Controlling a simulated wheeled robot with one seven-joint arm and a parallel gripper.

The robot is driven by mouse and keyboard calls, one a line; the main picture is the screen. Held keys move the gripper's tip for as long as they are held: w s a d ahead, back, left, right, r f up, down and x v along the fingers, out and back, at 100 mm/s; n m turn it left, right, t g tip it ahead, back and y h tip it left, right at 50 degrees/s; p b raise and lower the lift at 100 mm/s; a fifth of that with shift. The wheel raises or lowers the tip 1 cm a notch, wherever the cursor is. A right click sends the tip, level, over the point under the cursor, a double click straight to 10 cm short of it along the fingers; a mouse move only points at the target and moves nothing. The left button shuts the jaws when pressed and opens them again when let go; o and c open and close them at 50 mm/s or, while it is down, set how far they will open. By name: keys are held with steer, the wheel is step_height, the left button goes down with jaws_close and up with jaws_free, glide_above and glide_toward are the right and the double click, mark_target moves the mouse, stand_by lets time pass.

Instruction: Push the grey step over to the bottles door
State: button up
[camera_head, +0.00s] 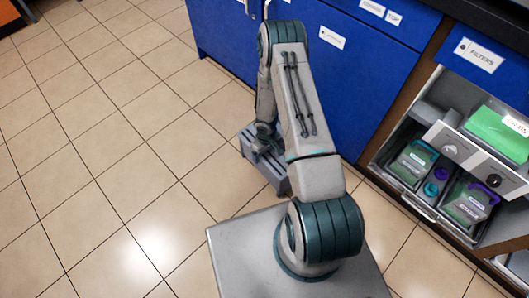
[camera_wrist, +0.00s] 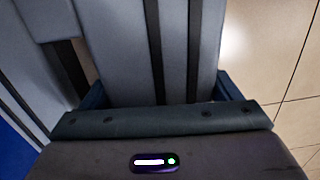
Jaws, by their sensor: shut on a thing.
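The grey step (camera_head: 272,174) is on the tiled floor in the head view, close to the blue cabinet fronts and partly hidden by my arm. Its grey slats with dark grooves (camera_wrist: 190,45) fill much of the wrist view. My gripper (camera_head: 265,138) reaches down onto the step. In the wrist view its blue fingers (camera_wrist: 165,88) stand on both sides of a slatted part of the step, shut on it. A blue cabinet door (camera_head: 365,75) with a small white label is just beyond the step; I cannot read which door is the bottles door.
An open compartment under a FILTERS label (camera_head: 480,55) at the right holds several labelled packs and a green box (camera_head: 498,133). Its shelf sticks out near my base. The tiled floor (camera_head: 95,150) at the left is clear.

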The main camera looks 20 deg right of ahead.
steer(key=shift+s, duration=0.2)
steer(key=o, duration=1.6)
steer(key=shift+c, duration=0.2)
step_height(320, 180, up, 14)
steer(key=p, duration=0.5)
steer(key=shift+a+f, duration=0.1)
step_height(320, 180, up, 41)
steer(key=s+d+m+t+h+p, duration=0.1)
steer(key=s+d+m+h+p, duration=0.1)
steer(key=p, duration=1.3)
steer(key=s+a+r+p, duration=0.1)
steer(key=s+r+p, duration=0.3)
steer(key=r, duration=0.5)
steer(key=s+a+r+m+t+y+p, duration=0.1)
steer(key=s+r+p, duration=0.4)
steer(key=r, duration=0.5)
steer(key=s+a+r+m+y+p, duration=0.1)
steer(key=s+a+r+p, duration=0.2)
steer(key=s+r, duration=0.4)
step_height(320, 180, up, 4)
steer(key=shift+s+a+f+t+p, duration=0.25)
steer(key=shift+s+t+p, duration=0.15)
steer(key=shift+p, duration=0.3)
